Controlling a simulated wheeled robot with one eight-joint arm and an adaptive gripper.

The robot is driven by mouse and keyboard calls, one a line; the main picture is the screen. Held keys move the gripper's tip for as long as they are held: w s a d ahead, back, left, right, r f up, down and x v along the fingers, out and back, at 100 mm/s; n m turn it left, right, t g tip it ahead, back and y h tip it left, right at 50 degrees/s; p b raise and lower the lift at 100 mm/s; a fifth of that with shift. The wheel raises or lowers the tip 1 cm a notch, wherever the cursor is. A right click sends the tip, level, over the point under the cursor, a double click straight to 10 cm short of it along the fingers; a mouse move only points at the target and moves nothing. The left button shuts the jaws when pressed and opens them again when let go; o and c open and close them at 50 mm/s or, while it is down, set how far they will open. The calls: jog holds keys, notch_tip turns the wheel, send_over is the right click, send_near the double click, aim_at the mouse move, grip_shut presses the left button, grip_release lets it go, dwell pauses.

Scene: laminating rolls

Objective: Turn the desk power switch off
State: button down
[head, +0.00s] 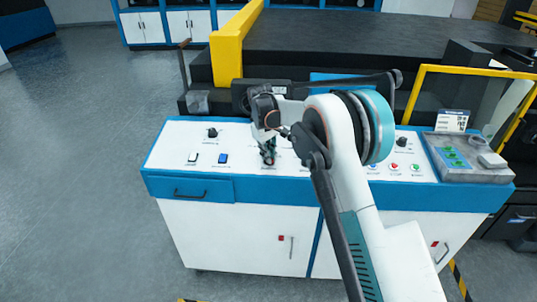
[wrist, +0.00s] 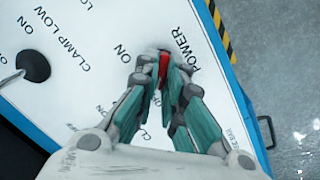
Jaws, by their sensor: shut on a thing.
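The power switch (wrist: 163,65) is red and shows between my fingertips in the wrist view, beside the printed word POWER on the white panel. My gripper (wrist: 163,80) is shut on it, with the teal finger pads on both sides. In the head view my gripper (head: 268,158) points down at the white desk top (head: 172,150), left of my arm. The switch is hidden there. The fingers cover most of the switch, so I cannot tell its position.
A black knob (wrist: 34,66) stands near CLAMP LOW in the wrist view. In the head view a blue switch (head: 223,158) and a white switch (head: 193,157) sit left of my gripper. Several coloured buttons (head: 394,166) and a grey tray (head: 480,175) are at the right.

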jog(key=shift+s+f, duration=0.1)
jog(key=shift+f, duration=0.15)
jog(key=c, duration=1.7)
grip_release()
jog(key=shift+r, duration=0.1)
notch_tip(320, 180, up, 12)
jog(key=a, duration=0.1)
jog(key=shift+s, duration=0.4)
